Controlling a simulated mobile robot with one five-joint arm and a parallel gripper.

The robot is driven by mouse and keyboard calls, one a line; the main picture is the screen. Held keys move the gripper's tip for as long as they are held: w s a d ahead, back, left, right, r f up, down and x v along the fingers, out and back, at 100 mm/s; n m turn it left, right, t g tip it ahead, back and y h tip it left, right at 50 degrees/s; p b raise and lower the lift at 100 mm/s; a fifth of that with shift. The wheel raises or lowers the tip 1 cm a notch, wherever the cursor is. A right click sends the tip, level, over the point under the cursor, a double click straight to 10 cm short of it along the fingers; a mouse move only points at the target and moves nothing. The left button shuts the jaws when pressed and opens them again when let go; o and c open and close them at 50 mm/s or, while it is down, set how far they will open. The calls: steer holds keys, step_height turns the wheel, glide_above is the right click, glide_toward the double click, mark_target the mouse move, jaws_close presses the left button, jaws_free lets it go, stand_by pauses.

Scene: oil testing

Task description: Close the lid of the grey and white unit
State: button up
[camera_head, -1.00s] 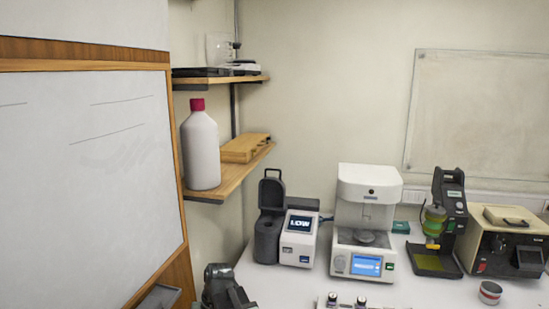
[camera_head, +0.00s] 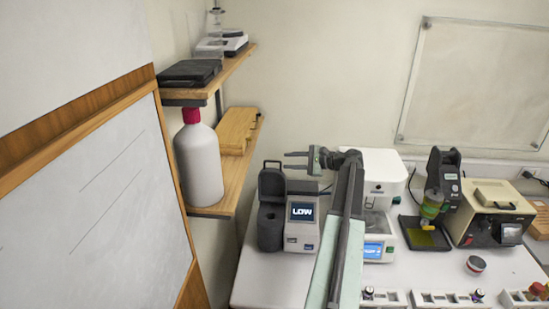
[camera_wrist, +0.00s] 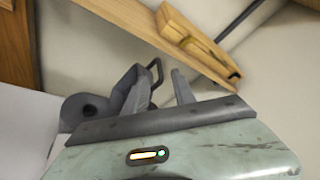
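The grey and white unit has a white right half (camera_head: 302,226) with a screen reading LOW and a dark grey round left half (camera_head: 270,227). Its dark grey lid (camera_head: 271,180) stands open and upright at the back of the round half, with a loop handle on top. In the wrist view the lid's handle (camera_wrist: 156,72) shows behind my fingers, and the round opening (camera_wrist: 88,109) lies at lower left. My gripper (camera_head: 286,161) is open and empty, its fingers pointing left, to the right of the lid at about its height in the picture. Contact with the lid is not visible.
My arm crosses in front of a white instrument (camera_head: 385,190) right of the unit. A wooden shelf (camera_head: 235,185) with a white bottle (camera_head: 199,165) and a wooden box (camera_head: 238,128) is on the left. Small racks (camera_head: 445,299) line the table front. Table left of the unit is clear.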

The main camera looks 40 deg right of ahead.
mark_target(274, 161)
steer(key=b+x, duration=0.1)
steer(key=x, duration=0.6)
jaws_close()
stand_by(1.1)
steer(key=shift+d, duration=0.3)
steer(key=shift+s+a+b, duration=0.1)
steer(key=shift+a+b, duration=0.2)
